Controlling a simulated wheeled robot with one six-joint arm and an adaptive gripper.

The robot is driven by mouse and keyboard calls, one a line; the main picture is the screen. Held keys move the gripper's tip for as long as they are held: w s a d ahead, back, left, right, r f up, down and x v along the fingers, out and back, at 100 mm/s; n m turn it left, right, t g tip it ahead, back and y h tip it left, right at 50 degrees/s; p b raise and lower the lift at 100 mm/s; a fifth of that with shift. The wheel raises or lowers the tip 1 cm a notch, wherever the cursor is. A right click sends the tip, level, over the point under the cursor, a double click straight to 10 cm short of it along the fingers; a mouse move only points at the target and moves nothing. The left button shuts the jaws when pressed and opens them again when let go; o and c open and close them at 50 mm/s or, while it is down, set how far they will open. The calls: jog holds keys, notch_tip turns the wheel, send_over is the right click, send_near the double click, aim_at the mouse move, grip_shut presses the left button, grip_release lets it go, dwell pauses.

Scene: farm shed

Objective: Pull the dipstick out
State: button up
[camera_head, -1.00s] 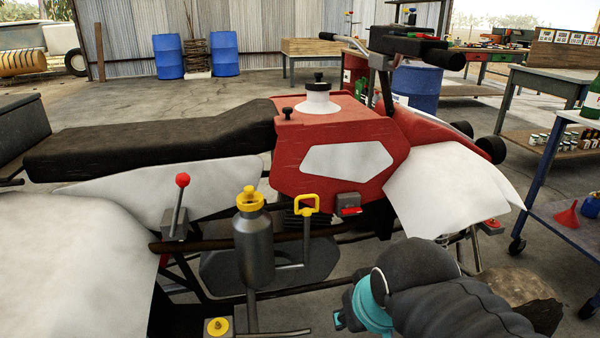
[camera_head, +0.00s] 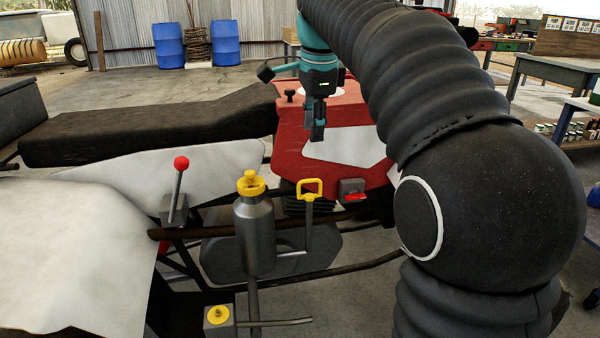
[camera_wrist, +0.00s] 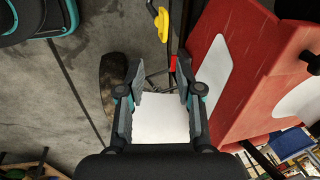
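The dipstick's yellow loop handle (camera_head: 309,188) stands upright on a grey tube beside the engine, below the red tank. In the wrist view the yellow handle (camera_wrist: 161,22) shows near the top edge, beyond the fingertips. My gripper (camera_head: 317,132) points down in front of the red tank, above the handle and apart from it.
A grey bottle with a yellow cap (camera_head: 253,225) stands just left of the dipstick. A red-levered tap (camera_head: 353,194) is close on its right. A red-knobbed lever (camera_head: 179,185) is farther left. The red tank (camera_head: 345,120) is behind my gripper.

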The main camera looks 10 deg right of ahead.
jog(key=w, duration=0.1)
jog(key=b, duration=0.3)
send_near(308, 182)
jog(key=shift+m, duration=0.4)
jog(key=x, duration=0.7)
jog(key=shift+w+f, duration=0.3)
grip_shut()
jog(key=shift+r, duration=0.1)
